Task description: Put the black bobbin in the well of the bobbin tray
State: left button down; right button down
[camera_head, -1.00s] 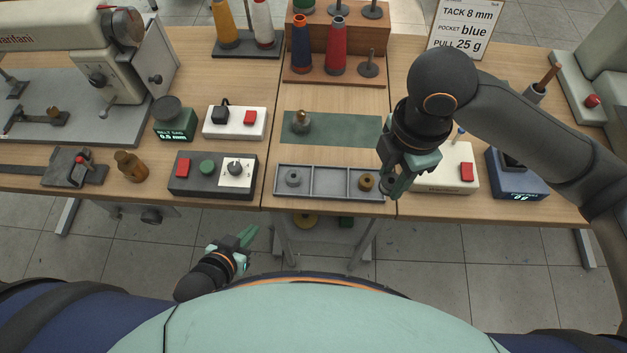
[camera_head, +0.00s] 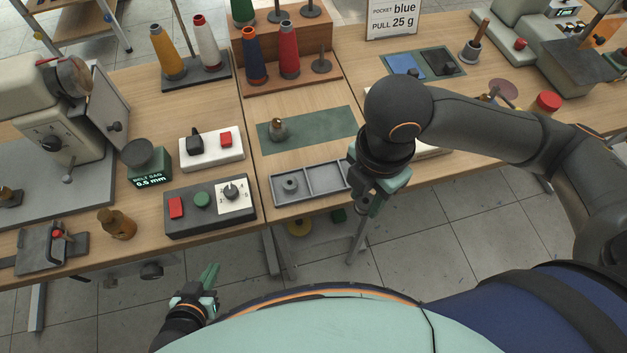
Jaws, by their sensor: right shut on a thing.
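The grey bobbin tray (camera_head: 308,193) lies at the table's front edge, divided into compartments. A grey bobbin (camera_head: 290,186) sits in its left compartment; the middle one looks empty. My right gripper (camera_head: 362,200) is at the tray's right end, pointing down and hiding the right compartment. It is shut on a small dark thing, seemingly the black bobbin, mostly hidden by the fingers. My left gripper (camera_head: 210,276) is low in front of the table, empty, its green fingers slightly apart.
A green mat (camera_head: 320,128) with a small metal weight (camera_head: 278,131) lies behind the tray. A dark control box (camera_head: 211,206) stands to its left. A spool rack (camera_head: 285,75) is farther back. My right forearm crosses over the table's right part.

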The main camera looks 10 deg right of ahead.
jog(key=shift+a, duration=0.1)
jog(key=b, duration=0.2)
send_over(325, 179)
jog(key=s, duration=0.1)
jog(key=f, duration=0.8)
jog(key=shift+s+d+f, duration=0.15)
jog(key=shift+d+f, duration=0.05)
jog(key=shift+f, duration=0.15)
jog(key=shift+w+a+f, duration=0.15)
jog(key=shift+w+f, duration=0.35)
jog(key=shift+f, duration=0.05)
jog(key=shift+w+f, duration=0.15)
jog(key=shift+f, duration=1.5)
jog(key=shift+f, duration=0.1)
jog(key=c, duration=0.8)
grip_release()
jog(key=shift+f, duration=0.1)
